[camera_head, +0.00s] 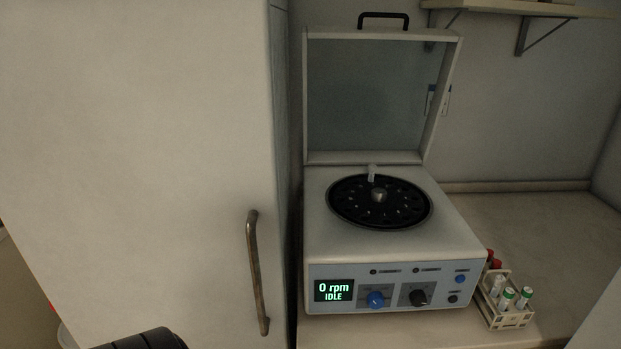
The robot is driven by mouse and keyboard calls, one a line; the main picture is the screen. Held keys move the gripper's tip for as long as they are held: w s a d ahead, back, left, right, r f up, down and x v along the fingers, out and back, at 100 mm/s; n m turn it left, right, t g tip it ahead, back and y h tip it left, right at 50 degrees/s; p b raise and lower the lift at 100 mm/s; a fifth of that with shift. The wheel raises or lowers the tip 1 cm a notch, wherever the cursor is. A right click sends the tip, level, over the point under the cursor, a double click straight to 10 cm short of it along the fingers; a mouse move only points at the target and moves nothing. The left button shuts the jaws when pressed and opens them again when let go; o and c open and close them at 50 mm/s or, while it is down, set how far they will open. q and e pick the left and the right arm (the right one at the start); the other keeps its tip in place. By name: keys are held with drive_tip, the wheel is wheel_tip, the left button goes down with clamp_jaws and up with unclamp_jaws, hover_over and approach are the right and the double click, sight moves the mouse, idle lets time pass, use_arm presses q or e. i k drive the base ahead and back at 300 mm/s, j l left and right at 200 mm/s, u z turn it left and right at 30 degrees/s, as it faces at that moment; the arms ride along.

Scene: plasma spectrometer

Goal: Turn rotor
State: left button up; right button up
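The black round rotor (357,206) sits in the top of a white centrifuge (330,245), with a metal hub (379,195) at its middle. A single pale tube (371,173) stands up at the rotor's far side. The centrifuge lid (365,95) is raised, with a dark handle (383,16) on its upper edge. The display (334,290) reads 0 rpm, IDLE. A black rounded piece at the bottom left edge may be part of my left arm; no gripper fingers show. My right gripper is not in view.
A small rack (505,312) with several green- and red-capped tubes stands right of the centrifuge. A tall pale cabinet (130,150) with a metal handle (257,270) fills the left. The counter (530,225) behind the rack is clear. A wall shelf (520,8) is at top right.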

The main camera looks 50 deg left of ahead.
sight(382, 203)
drive_tip(key=u, duration=1.2)
drive_tip(key=k+j, duration=0.05)
